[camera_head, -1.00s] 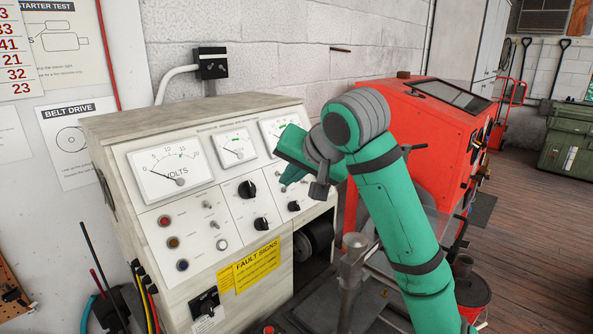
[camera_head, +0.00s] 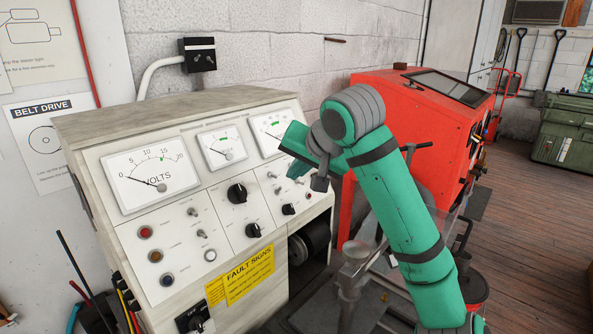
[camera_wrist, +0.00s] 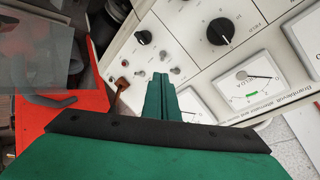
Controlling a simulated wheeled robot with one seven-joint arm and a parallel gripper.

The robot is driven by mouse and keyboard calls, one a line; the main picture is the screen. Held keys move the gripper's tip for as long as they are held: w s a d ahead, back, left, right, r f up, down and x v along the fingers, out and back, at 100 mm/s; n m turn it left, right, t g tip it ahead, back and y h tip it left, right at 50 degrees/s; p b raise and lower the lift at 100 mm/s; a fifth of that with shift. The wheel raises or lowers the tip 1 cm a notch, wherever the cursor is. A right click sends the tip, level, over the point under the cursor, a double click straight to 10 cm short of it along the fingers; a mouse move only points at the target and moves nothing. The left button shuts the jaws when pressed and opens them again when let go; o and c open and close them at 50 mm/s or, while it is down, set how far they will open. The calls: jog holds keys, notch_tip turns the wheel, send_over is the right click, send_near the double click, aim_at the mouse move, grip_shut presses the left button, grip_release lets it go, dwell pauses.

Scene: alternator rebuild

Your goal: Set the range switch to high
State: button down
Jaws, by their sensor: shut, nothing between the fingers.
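The test bench panel (camera_head: 215,228) carries several meters, black knobs and small toggle switches. I cannot read which one is the range switch. Two small metal toggles, an upper one (camera_head: 271,175) and a lower one (camera_head: 278,190), sit on the right section; the wrist view shows them too, one (camera_wrist: 163,55) above the other (camera_wrist: 175,71). A small black knob (camera_head: 288,209) is below them, and a larger black knob (camera_head: 237,193) is to their left. My gripper (camera_head: 294,174) is shut and empty in front of the right section; its fingertips (camera_wrist: 161,78) appear close to the toggles, contact unclear.
A red machine (camera_head: 415,140) stands right of the bench, behind my arm. A yellow fault signs label (camera_head: 248,275) is on the lower panel. A grey metal stand (camera_head: 355,255) is in front on the right. Wooden floor (camera_head: 525,240) is open at far right.

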aim_at(279, 189)
jog(key=x, duration=0.7)
jog(key=shift+w+a, duration=0.15)
jog(key=shift+w, duration=0.1)
jog(key=shift+w, duration=0.1)
